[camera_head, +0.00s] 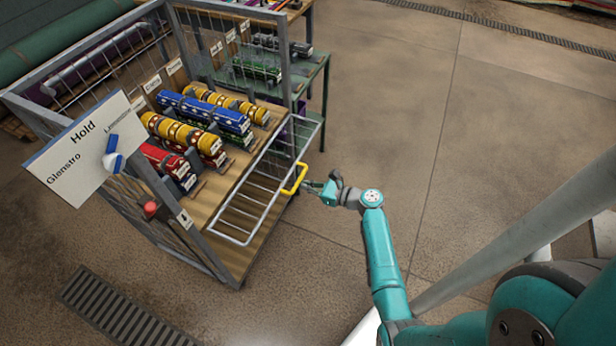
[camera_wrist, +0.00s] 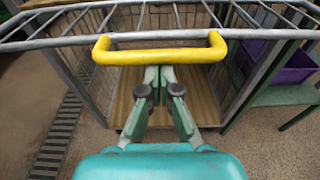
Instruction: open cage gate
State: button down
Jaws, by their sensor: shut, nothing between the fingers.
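The cage gate (camera_head: 248,205) is a grey wire-barred frame at the front of the cage. Its yellow handle (camera_head: 294,178) is on the side facing my arm. In the wrist view the handle (camera_wrist: 160,48) spans the upper middle, below a grey rail. My gripper (camera_head: 313,186) is just right of the handle in the head view. In the wrist view my gripper (camera_wrist: 160,72) is shut and empty, its fingertips just below the handle bar. I cannot tell whether they touch it. How far the gate stands from the cage is hard to judge.
A green table (camera_head: 313,75) stands behind. The floor at right is clear.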

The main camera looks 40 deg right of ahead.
jog(key=r+v, duration=0.1)
jog(key=v, duration=0.8)
jog(key=shift+s+r, duration=0.2)
jog(key=shift+s, duration=0.05)
